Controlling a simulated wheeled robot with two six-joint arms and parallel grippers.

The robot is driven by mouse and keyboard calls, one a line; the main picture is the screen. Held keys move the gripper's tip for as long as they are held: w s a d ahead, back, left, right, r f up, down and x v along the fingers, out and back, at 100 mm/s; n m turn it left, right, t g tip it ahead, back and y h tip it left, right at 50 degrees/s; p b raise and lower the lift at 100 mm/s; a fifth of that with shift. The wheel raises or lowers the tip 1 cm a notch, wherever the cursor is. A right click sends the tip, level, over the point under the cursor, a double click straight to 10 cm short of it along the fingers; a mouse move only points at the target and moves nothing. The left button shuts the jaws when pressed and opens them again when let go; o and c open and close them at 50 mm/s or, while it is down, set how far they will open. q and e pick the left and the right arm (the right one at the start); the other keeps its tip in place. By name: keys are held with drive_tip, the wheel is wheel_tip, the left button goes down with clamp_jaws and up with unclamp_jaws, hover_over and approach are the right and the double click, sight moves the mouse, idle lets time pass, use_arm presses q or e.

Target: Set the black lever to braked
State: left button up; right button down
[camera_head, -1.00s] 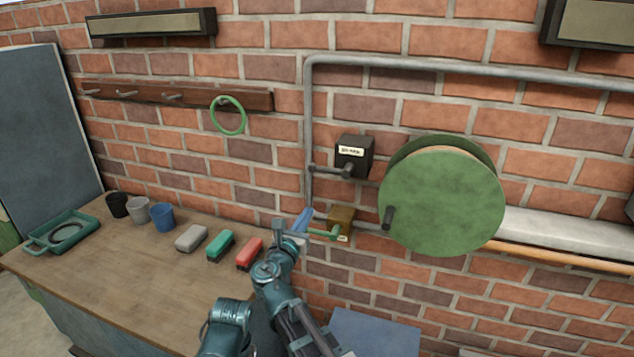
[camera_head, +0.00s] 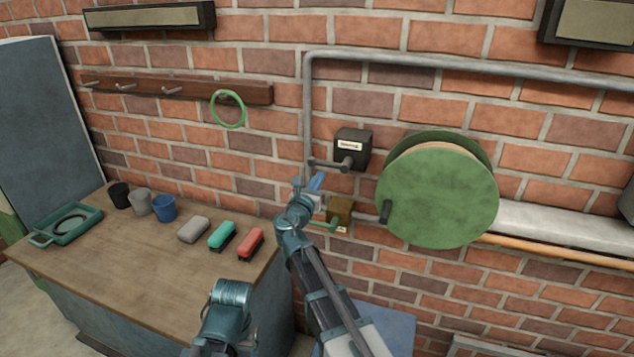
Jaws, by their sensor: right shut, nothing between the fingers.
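The black lever (camera_head: 328,164) sits on a black wall box (camera_head: 353,147) with a small white label, too small to read. The lever lies nearly level and points left from its pivot at the box's lower front. My right gripper (camera_head: 312,183) is shut and empty, just below the lever's left end. I cannot tell whether it touches the lever. The large green reel (camera_head: 440,195) with a dark crank handle (camera_head: 387,211) is mounted to the right of the box. My left gripper is not in view.
A brass box (camera_head: 341,209) with a green lever (camera_head: 322,224) is close below my right gripper. A grey pipe (camera_head: 308,110) runs down the wall beside the black lever. The workbench (camera_head: 130,270) holds cups, brushes and a green tray (camera_head: 70,226).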

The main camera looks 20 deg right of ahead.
drive_tip(key=shift+r, duration=0.4)
drive_tip(key=shift+w, duration=0.1)
drive_tip(key=shift+r+m+p, duration=0.2)
drive_tip(key=shift+m+p, duration=0.2)
